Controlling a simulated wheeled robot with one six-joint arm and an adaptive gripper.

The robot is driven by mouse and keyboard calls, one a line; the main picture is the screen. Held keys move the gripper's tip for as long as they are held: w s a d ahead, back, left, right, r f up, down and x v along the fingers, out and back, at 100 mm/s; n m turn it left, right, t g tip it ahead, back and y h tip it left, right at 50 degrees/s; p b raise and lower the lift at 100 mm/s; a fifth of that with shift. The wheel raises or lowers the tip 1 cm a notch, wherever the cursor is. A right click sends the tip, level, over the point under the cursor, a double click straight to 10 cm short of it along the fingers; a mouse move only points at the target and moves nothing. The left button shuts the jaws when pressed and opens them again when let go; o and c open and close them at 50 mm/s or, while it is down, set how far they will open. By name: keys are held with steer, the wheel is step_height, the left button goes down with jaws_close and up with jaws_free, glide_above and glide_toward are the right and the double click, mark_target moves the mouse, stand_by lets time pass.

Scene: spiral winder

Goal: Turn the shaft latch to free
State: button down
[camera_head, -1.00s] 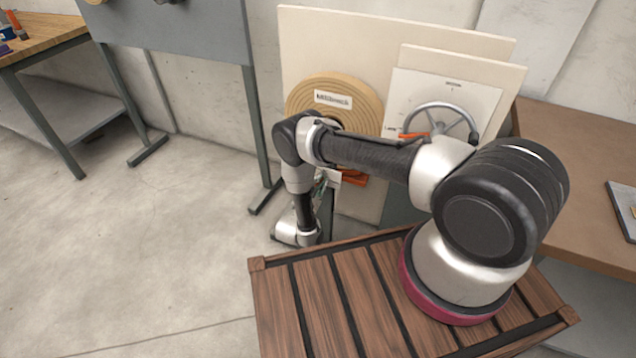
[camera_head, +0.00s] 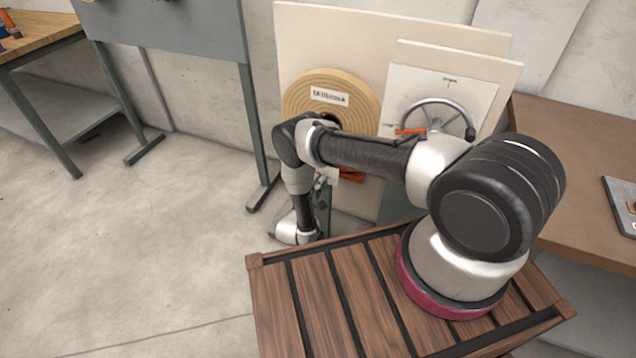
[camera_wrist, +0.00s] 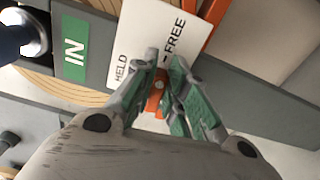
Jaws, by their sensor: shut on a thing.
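The orange shaft latch (camera_wrist: 157,98) is in the middle of the wrist view, between the fingers of my gripper (camera_wrist: 164,64). The fingers, grey with green pads, are shut on it. A white label (camera_wrist: 143,42) behind the fingertips reads HELD on the left and FREE on the right. Which mark the latch points at I cannot tell, as the fingers cover part of it. In the head view my gripper is mostly hidden by my own arm, below the tan wound roll (camera_head: 362,100).
A handwheel (camera_head: 437,118) on a white panel stands right of the roll. A brown table (camera_head: 580,160) is at the right. Open floor (camera_head: 150,240) lies to the left.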

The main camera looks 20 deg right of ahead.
steer(key=shift+f+m, duration=0.15)
steer(key=shift+m, duration=0.35)
steer(key=c, duration=1.4)
jaws_free()
steer(key=shift+c, duration=0.2)
steer(key=v, duration=1.2)
